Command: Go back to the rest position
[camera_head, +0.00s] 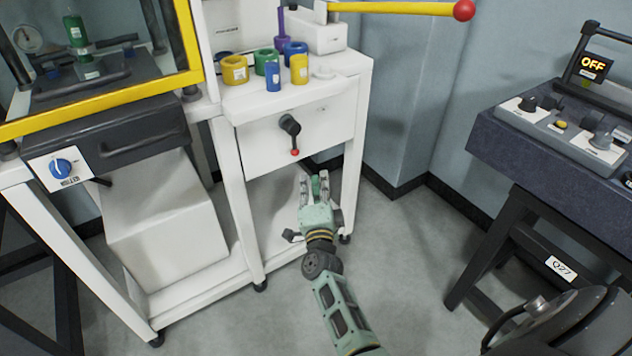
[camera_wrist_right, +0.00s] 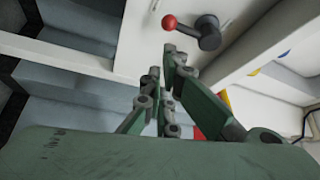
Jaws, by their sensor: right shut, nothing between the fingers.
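My right gripper (camera_head: 314,186) is in front of the white cabinet, below its drawer front, and points toward it. It is shut with nothing held. In the right wrist view, the fingers of my right gripper (camera_wrist_right: 165,70) come close together below a black handle with a red ball (camera_wrist_right: 206,36). The same black handle (camera_head: 290,126) sits on the white drawer front (camera_head: 325,128) in the head view. The gripper appears apart from the handle. My left gripper is not in view.
Yellow (camera_head: 234,70), green, blue and purple parts stand on the white cabinet top (camera_head: 335,68). A yellow lever with a red ball (camera_head: 464,10) juts out above. A dark bench (camera_head: 530,155) with an OFF display (camera_head: 595,65) stands right. Grey floor (camera_head: 410,240) is clear between.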

